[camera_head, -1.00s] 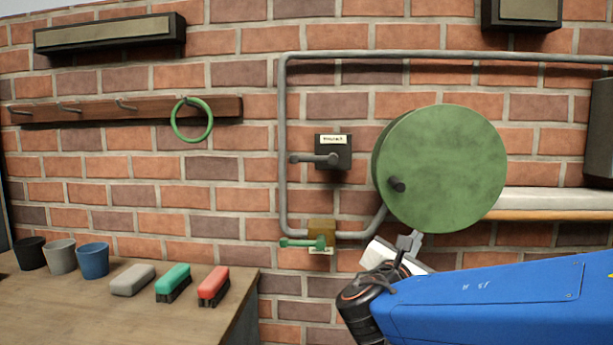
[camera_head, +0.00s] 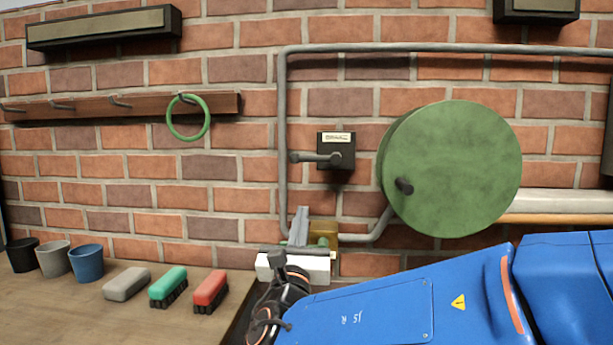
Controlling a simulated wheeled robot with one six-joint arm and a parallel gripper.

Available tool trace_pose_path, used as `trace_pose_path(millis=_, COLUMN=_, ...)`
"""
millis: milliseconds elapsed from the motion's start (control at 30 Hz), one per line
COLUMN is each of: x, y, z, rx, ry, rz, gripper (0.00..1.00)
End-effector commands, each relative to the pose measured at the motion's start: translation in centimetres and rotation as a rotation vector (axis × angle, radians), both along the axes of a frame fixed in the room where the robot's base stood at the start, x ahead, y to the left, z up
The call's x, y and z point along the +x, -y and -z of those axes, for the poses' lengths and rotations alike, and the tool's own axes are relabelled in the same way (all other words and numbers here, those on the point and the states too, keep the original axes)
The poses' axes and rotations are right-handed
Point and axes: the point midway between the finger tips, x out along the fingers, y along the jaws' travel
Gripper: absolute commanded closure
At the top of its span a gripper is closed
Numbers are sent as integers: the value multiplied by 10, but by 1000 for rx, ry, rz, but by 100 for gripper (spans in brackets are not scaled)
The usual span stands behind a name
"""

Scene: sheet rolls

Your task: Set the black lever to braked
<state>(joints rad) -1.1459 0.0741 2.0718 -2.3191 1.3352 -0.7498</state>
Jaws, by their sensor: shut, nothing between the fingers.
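The black lever (camera_head: 315,157) is on a small dark box (camera_head: 346,159) on the brick wall, with a white label on top whose text is too small to read. The lever lies roughly level, its knobbed end pointing left. My gripper (camera_head: 301,211) is shut and empty, its fingers pointing up. In the picture it is below and slightly left of the lever, clear of it. It hides most of the green-handled valve behind it.
A grey pipe (camera_head: 283,120) runs left of and above the box. A large green drum (camera_head: 455,170) with a dark knob is to the right. A brass-coloured block (camera_head: 350,232) shows beside my gripper. A bench (camera_head: 60,310) with cups and brushes is at lower left.

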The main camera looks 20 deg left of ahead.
Motion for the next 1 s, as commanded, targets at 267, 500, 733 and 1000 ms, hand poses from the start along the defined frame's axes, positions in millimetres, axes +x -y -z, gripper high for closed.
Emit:
trace_pose_path(millis=267, x=15, y=-2, z=-6, rx=1, ry=-1, rz=3, gripper=100)
trace_pose_path(millis=500, x=50, y=-11, z=-24, rx=1, ry=0, rz=3, gripper=100)
trace_pose_path(millis=733, x=86, y=-19, z=-40, rx=1, ry=-1, rz=4, gripper=100)
trace_pose_path(millis=1000, x=83, y=-19, z=-73, rx=2, ry=1, rz=1, gripper=100)
